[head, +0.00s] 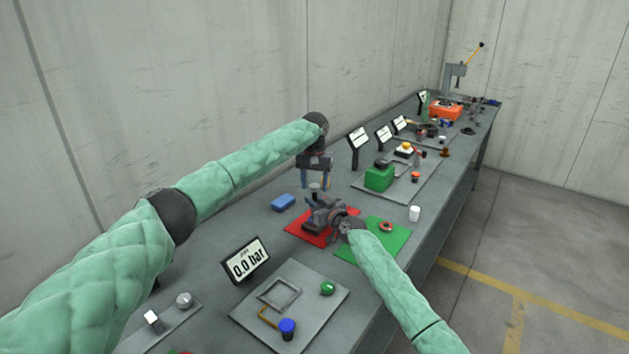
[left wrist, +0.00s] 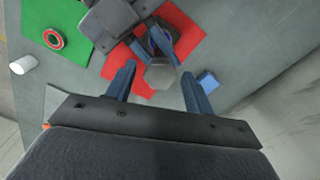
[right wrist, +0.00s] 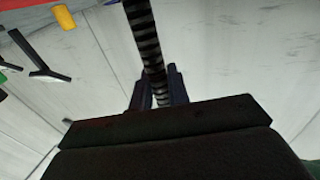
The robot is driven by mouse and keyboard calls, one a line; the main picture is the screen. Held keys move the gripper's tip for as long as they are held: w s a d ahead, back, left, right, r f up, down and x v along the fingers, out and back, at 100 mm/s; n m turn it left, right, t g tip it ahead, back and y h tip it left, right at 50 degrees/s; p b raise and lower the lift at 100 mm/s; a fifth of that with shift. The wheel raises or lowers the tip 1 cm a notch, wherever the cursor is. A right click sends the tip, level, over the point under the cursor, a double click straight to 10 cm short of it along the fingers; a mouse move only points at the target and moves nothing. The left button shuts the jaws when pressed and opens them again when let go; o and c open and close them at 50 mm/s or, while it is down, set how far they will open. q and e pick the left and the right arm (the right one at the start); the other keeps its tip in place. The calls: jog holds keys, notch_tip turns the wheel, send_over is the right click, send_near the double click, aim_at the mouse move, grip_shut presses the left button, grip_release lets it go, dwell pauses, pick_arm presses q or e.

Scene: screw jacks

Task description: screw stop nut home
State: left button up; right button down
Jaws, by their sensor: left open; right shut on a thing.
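A threaded screw (right wrist: 146,40) with dark and light bands runs between the fingers of my right gripper (right wrist: 158,80), which is shut on it. In the head view, my right gripper (head: 328,214) reaches in low over the red mat (head: 300,229) and hides much of the jack. My left gripper (head: 316,186) points down above the same spot, open. In the left wrist view, a grey hexagonal piece (left wrist: 160,74) lies between the spread fingers of my left gripper (left wrist: 158,70). It looks like a nut or screw head; I cannot tell which, nor whether the fingers touch it.
A green mat (head: 372,246) with a red ring (head: 386,226) lies to the right. A blue block (head: 283,202) and a white cylinder (head: 414,213) stand nearby. A display reading 0.0 bar (head: 246,260) and a grey tray (head: 312,318) are in front.

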pick_arm(q)
jog(key=c, duration=1)
jog(key=shift+m, duration=0.4)
jog(key=o, duration=1.1)
jog(key=shift+o, duration=0.2)
notch_tip(320, 180, up, 12)
